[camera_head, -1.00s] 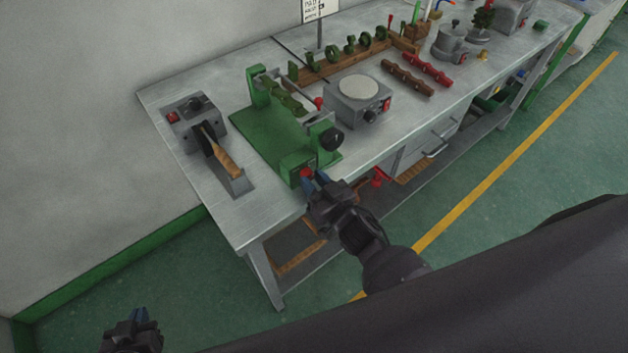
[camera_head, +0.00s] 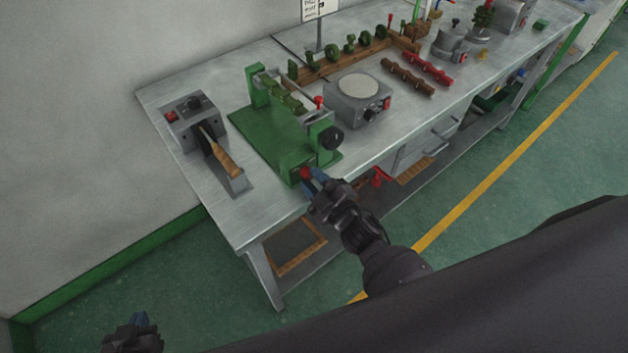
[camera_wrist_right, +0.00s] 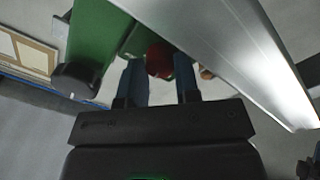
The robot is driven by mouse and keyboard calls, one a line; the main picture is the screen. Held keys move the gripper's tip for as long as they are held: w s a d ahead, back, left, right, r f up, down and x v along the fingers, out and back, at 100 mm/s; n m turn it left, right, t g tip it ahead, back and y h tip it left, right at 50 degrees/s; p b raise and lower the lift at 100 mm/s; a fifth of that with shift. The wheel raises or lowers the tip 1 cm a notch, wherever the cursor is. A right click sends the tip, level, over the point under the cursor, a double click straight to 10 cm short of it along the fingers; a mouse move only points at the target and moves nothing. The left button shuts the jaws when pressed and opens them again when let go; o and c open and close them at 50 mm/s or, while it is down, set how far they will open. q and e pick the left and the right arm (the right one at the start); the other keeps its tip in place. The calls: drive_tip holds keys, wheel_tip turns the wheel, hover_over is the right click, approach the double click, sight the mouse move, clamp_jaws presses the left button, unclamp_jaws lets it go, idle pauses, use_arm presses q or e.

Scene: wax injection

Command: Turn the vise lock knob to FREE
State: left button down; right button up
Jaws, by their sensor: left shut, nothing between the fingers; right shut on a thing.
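The green vise (camera_head: 270,137) stands near the left end of the metal workbench. Its red lock knob (camera_head: 305,173) is on the front of a green block at the bench's front edge. My right gripper (camera_head: 313,180) is at the knob and shut on it. In the right wrist view the red knob (camera_wrist_right: 160,60) sits between the two blue fingertips (camera_wrist_right: 160,75). The knob's setting cannot be read. My left gripper (camera_head: 142,320) is shut and empty, low at the left, away from the bench and partly cut off by the picture's lower edge.
A black round knob (camera_head: 331,138) is on the vise just above my right gripper. A grey device with a wooden handle (camera_head: 222,157) stands left of the vise. A round-topped hotplate (camera_head: 357,97) stands right of it. The bench's front left corner (camera_head: 245,235) is clear.

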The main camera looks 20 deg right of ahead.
drive_tip(key=n+b, duration=0.1)
drive_tip(key=n, duration=0.5)
drive_tip(key=shift+n, duration=0.3)
idle(0.4)
drive_tip(key=o, duration=0.9)
